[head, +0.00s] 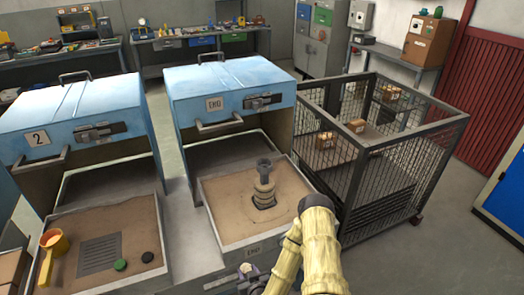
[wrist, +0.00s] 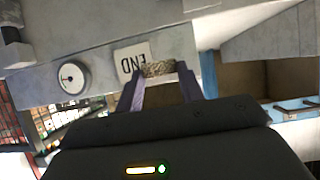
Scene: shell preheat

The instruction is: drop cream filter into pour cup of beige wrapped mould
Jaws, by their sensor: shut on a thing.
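The beige wrapped mould (head: 264,192) stands upright in the sand of the right-hand tray, with a grey pour cup (head: 264,163) on top. My gripper (head: 246,268) is low in front of that tray, below and apart from the mould. In the wrist view my gripper (wrist: 160,72) is shut on a small speckled tan piece, the cream filter (wrist: 159,69), between its two purple fingertips. The mould is not clearly visible in the wrist view. The inside of the pour cup is too small to make out.
The right sand tray (head: 214,205) sits before a blue-topped box (head: 225,85) marked END. The left tray holds a yellow ladle (head: 52,243), a grille (head: 100,254), a green disc (head: 120,264) and a black disc (head: 147,257). A wire cage (head: 390,160) stands to the right.

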